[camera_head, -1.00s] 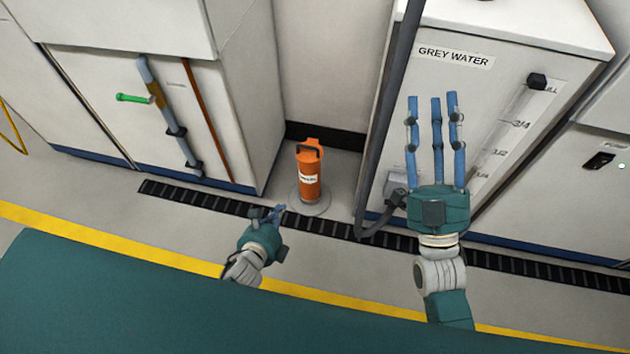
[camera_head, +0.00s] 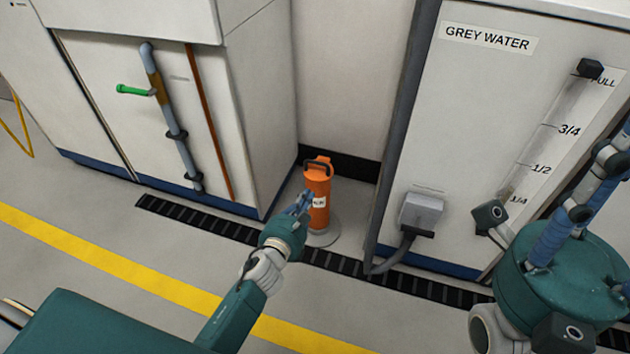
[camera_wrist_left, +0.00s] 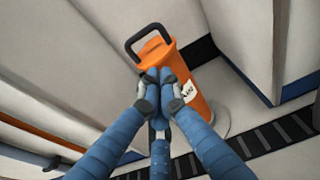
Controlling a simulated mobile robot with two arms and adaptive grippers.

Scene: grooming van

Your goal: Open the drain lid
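A round grey disc (camera_head: 322,238), which may be the drain lid, lies flat on the floor under an orange canister (camera_head: 318,186). The canister stands upright with a black handle on top and a white label. It covers most of the disc. My left gripper (camera_head: 302,202) is just left of the canister, its fingers drawn together. In the left wrist view the fingertips (camera_wrist_left: 160,78) meet in front of the canister (camera_wrist_left: 185,90), not around it. Contact cannot be told. My right gripper (camera_head: 600,200) is at the lower right, its fingers cut off by the picture edge.
A black slotted floor grate (camera_head: 225,229) runs past the disc. The grey water tank (camera_head: 450,130) with a grey hose (camera_head: 392,262) stands to the right. A white cabinet (camera_head: 110,90) with a pipe and green lever (camera_head: 132,90) stands to the left. Open floor lies in front.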

